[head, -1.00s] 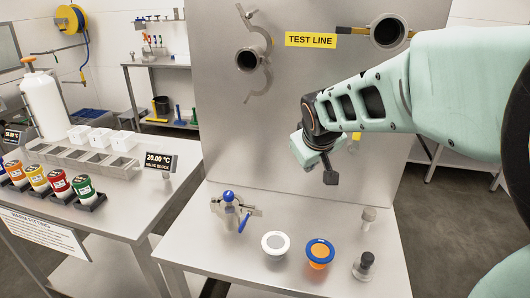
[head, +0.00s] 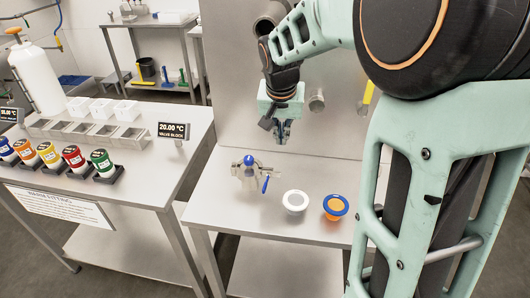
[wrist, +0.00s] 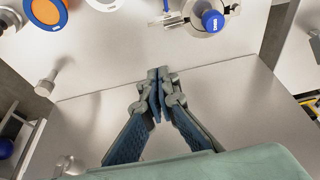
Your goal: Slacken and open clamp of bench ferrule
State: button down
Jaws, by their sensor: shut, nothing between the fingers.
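The bench ferrule (head: 247,178) stands on the steel bench, a small metal fitting with a clamp around it, a blue round knob on top and a blue handle hanging at its right. In the wrist view the ferrule (wrist: 207,20) is partly cut off at the top edge, with its blue knob towards me and a metal clamp arm reaching left. My gripper (head: 281,138) is above the bench, behind and to the right of the ferrule, apart from it. Its fingertips (wrist: 158,78) are together and empty. Whether the clamp is tight cannot be told.
The upright steel panel (head: 235,100) with pipe stubs stands behind the bench. A side table (head: 150,160) with coloured cups is left. The bench's front left is clear.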

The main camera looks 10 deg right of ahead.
aim_at(256, 176)
notch_tip(256, 176, down, 9)
jog(key=shift+s+f+p, duration=0.2)
jog(key=shift+s+p, duration=0.1)
jog(key=shift+s, duration=0.05)
dwell(0.4)
jog(key=shift+s+a+f+b, duration=0.1)
jog(key=shift+a+f+b, duration=0.05)
jog(key=shift+b, duration=0.2)
